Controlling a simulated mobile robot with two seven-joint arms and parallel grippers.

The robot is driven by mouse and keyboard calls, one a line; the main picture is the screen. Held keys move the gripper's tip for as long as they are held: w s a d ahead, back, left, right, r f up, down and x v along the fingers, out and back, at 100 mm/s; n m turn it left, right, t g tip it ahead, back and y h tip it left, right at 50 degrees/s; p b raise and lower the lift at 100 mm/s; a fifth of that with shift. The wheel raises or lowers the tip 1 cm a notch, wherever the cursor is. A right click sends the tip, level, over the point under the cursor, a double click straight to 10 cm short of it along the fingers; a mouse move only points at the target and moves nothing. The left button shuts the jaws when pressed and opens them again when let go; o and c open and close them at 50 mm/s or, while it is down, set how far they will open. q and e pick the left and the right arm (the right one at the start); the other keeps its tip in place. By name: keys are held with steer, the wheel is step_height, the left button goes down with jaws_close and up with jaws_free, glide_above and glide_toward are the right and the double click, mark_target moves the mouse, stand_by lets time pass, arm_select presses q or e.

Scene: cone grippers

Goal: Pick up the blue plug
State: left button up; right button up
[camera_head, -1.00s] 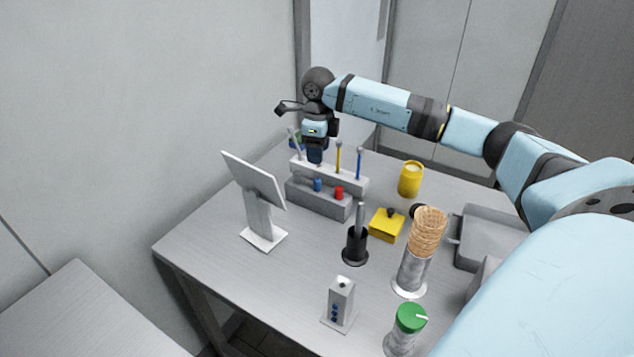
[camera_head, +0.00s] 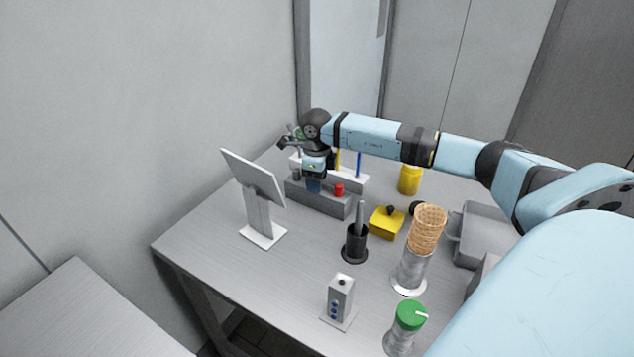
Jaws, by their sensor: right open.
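My right gripper (camera_head: 314,187) points straight down over the grey block (camera_head: 330,206) at the back of the table. It is open, with its fingertips at the block's top, where the blue plug stands. The gripper covers the blue plug, so I cannot tell whether the fingers are around it or in front of it. A red plug (camera_head: 339,190) stands in the same block, just to the right of the gripper. My left gripper is not in view.
A white rack (camera_head: 352,180) with upright yellow and blue sticks stands close behind the block. A white tablet stand (camera_head: 258,190) is at the left. A black holder (camera_head: 355,244), yellow box (camera_head: 386,222) and cone stack (camera_head: 428,230) stand at the front right.

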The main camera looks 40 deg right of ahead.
jaws_close()
